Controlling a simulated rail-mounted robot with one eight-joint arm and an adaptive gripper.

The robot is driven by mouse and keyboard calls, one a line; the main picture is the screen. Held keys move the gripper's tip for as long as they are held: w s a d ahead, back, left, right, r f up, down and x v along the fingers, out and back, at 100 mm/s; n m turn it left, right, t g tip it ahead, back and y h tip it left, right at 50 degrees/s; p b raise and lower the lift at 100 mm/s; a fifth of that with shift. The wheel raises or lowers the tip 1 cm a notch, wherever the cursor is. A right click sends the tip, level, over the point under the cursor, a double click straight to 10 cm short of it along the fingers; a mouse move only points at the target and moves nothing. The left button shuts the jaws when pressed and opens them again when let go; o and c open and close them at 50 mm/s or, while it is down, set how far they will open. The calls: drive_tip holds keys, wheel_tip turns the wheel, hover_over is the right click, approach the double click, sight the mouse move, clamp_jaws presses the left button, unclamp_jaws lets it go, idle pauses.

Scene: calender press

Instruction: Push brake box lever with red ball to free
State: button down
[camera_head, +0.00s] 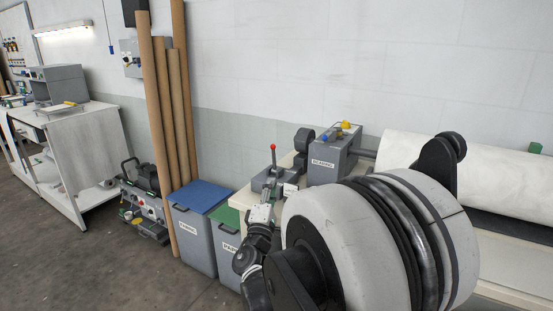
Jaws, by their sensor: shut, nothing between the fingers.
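The brake box (264,184) is a low grey box at the left end of the cream machine bench. Its lever (274,161) stands nearly upright from the box and carries a small red ball (273,147) on top. My gripper (267,203) is small in view, just in front of and below the brake box. It is shut and holds nothing. The gap between its fingertips and the lever is hard to judge, and I cannot see clear contact. My own large white arm link covers the front of the bench.
A grey gearbox-like box (333,160) with a label and yellow top piece stands right of the brake box. A white roll (400,152) lies farther right. Blue-lidded (195,228) and green-lidded (228,243) bins stand left of the bench. Brown tubes (158,130) lean on the wall.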

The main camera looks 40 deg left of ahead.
sight(273, 149)
drive_tip(key=shift+s+a+f+n+y, duration=0.3)
drive_tip(key=shift+s+a+f+y, duration=0.15)
drive_tip(key=shift+s+a, duration=0.35)
drive_tip(key=shift+w, duration=0.1)
drive_tip(key=x, duration=1.4)
drive_tip(key=shift+f, duration=0.25)
drive_tip(key=shift+w+d+h, duration=0.1)
drive_tip(key=shift+w+h, duration=0.05)
drive_tip(key=shift+h, duration=0.1)
